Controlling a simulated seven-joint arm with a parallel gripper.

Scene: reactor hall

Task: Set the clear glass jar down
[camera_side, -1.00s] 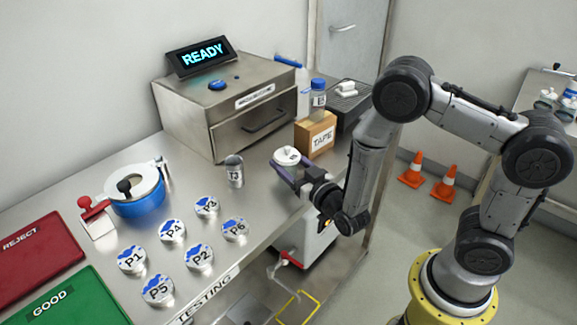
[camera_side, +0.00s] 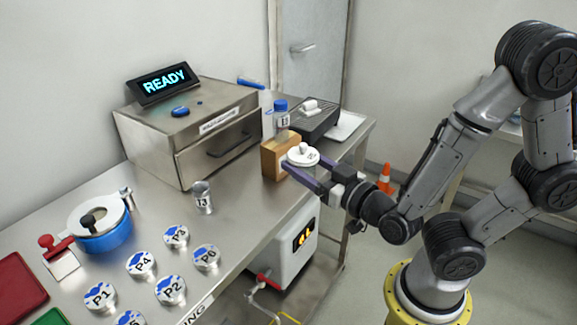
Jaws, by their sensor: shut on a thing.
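The clear glass jar (camera_side: 302,154) shows mainly as a round white lid with a knob. Its glass body is mostly hidden between the purple fingers of my gripper (camera_side: 301,165). My gripper is shut on the jar and reaches in from the right, near the front edge of the steel bench (camera_side: 238,232). The jar looks upright, in front of the cardboard box (camera_side: 270,160) and covering part of it. I cannot tell whether the jar's base touches the bench.
A bottle with a blue cap (camera_side: 282,115) stands by the box, and a dark ribbed unit (camera_side: 315,122) lies behind. A metal can (camera_side: 203,197) and several lidded tins (camera_side: 171,290) stand to the left. A steel machine (camera_side: 190,130) reads READY. Bare bench lies between can and box.

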